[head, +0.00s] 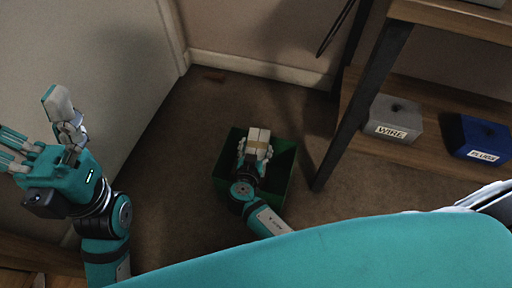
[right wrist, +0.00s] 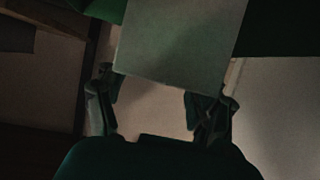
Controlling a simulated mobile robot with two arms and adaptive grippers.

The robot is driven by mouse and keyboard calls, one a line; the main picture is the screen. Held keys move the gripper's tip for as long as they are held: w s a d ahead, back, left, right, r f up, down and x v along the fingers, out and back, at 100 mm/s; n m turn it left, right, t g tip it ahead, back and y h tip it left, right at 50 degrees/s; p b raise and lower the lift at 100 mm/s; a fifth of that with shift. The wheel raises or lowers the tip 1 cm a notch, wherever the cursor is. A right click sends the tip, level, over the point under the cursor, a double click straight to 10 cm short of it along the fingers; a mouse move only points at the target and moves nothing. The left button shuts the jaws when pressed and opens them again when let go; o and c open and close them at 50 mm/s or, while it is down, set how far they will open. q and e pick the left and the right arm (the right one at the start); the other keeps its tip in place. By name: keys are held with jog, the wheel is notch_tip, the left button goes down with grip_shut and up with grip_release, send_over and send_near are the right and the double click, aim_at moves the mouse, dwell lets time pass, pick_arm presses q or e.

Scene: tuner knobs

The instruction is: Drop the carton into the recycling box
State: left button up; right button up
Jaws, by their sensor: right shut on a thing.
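The carton (head: 259,135) is a small pale box with a tan band, held in my right gripper (head: 256,149). In the right wrist view the carton (right wrist: 180,40) is a large grey-green face between the fingers (right wrist: 160,105). The recycling box (head: 284,160) is an open dark green box on the floor. In the head view the carton and right gripper are over its opening; how high they are I cannot tell. My left gripper (head: 38,125) is raised at the left with its fingers spread and nothing between them.
A shelf unit stands at the right, its dark leg (head: 352,110) near the green box. On its lower shelf are a grey box labelled WIRE (head: 393,118) and a blue box labelled PLUGS (head: 484,138). Brown floor (head: 180,190) is clear left of the green box.

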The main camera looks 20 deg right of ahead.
jog(key=o, duration=1.7)
jog(key=shift+c, duration=0.2)
jog(key=shift+s, duration=0.1)
jog(key=v, duration=0.7)
jog(key=shift+a, duration=0.15)
jog(key=shift+s+r, duration=0.1)
